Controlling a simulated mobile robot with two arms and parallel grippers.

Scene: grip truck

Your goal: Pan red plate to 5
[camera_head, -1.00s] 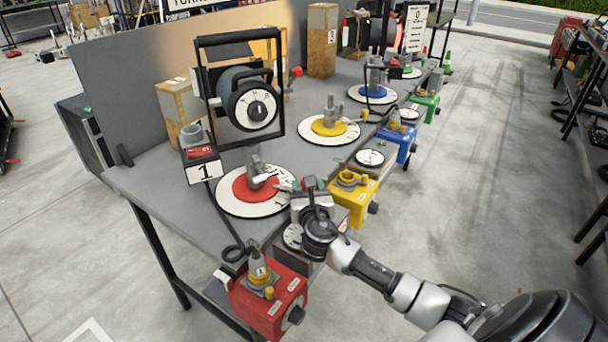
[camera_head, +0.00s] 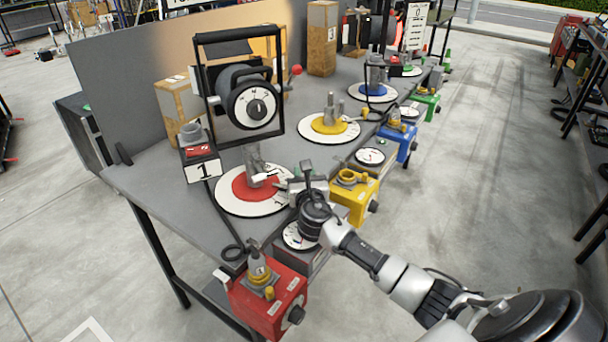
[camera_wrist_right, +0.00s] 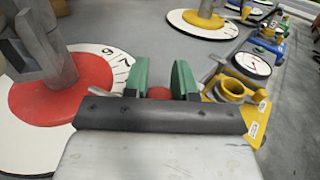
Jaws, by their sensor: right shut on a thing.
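The red plate (camera_head: 243,188) is a red disc in a white numbered dial ring (camera_head: 232,208) on the table, with a grey metal fixture (camera_head: 254,163) standing on it. My right gripper (camera_head: 284,188) is at the dial's right edge. In the wrist view its green fingers (camera_wrist_right: 165,82) are shut on a red knob (camera_wrist_right: 158,93), with a grey rod (camera_wrist_right: 103,92) to their left. My left gripper is not in view.
A red box (camera_head: 268,300) and a yellow box (camera_head: 354,195) sit along the front edge, with a small gauge (camera_head: 300,236) between them. A yellow plate (camera_head: 329,125) and a blue plate (camera_head: 373,91) lie farther back. A framed lamp (camera_head: 252,105) stands behind.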

